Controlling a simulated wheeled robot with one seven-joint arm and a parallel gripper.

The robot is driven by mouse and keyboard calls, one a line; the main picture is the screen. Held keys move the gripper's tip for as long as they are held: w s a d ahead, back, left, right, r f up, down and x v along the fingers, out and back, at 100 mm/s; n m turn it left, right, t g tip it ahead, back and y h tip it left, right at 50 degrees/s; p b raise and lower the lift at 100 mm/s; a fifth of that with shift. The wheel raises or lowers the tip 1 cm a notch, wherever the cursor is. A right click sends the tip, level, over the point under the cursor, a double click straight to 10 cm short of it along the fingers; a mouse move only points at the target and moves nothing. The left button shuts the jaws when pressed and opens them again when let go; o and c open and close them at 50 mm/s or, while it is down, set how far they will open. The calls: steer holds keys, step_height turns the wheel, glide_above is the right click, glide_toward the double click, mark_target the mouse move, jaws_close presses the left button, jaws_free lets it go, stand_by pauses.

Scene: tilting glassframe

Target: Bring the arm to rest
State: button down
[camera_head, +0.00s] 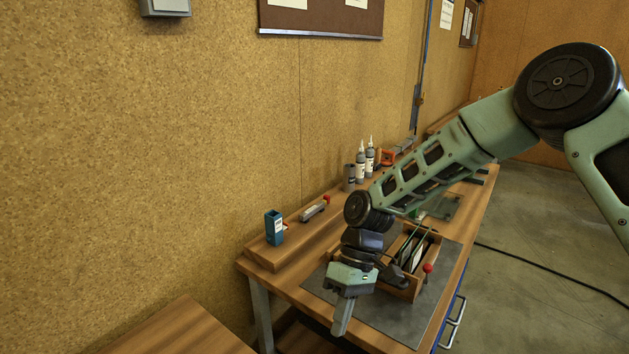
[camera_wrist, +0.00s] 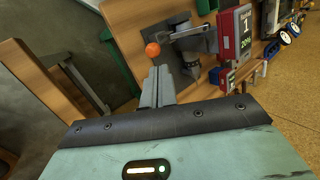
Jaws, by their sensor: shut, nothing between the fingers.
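My arm reaches in from the right of the head view, over the workbench. My gripper (camera_head: 341,328) points down above the front left part of the grey mat (camera_head: 385,335). Its fingers are shut together and empty. In the wrist view the shut fingers (camera_wrist: 158,85) show as a narrow grey pair. A wooden frame box (camera_head: 402,292) with dark and light panels stands on the mat, just right of my gripper and partly hidden by my arm. A red ball knob (camera_head: 428,267) sits at its right side.
A blue holder (camera_head: 274,227), a small tool with a red knob (camera_head: 314,209) and white-capped bottles (camera_head: 361,160) stand along the wall. A second wooden surface (camera_head: 180,333) is at lower left. In the wrist view, an orange ball (camera_wrist: 152,49) and a red display (camera_wrist: 235,37) appear beyond the fingers.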

steer(key=s+d+t+h+b, duration=0.1)
steer(key=s+d+t+b, duration=0.1)
steer(key=s, duration=0.4)
steer(key=s+d+r+m+t+h+b, duration=0.1)
steer(key=s+d+t+b, duration=0.1)
steer(key=s+b, duration=0.3)
steer(key=s+d+t+b, duration=0.2)
steer(key=s+d+b, duration=0.2)
steer(key=s, duration=0.5)
steer(key=shift+s+d+r+m+h, duration=0.2)
steer(key=shift+d+m+h, duration=0.1)
steer(key=shift+h, duration=0.1)
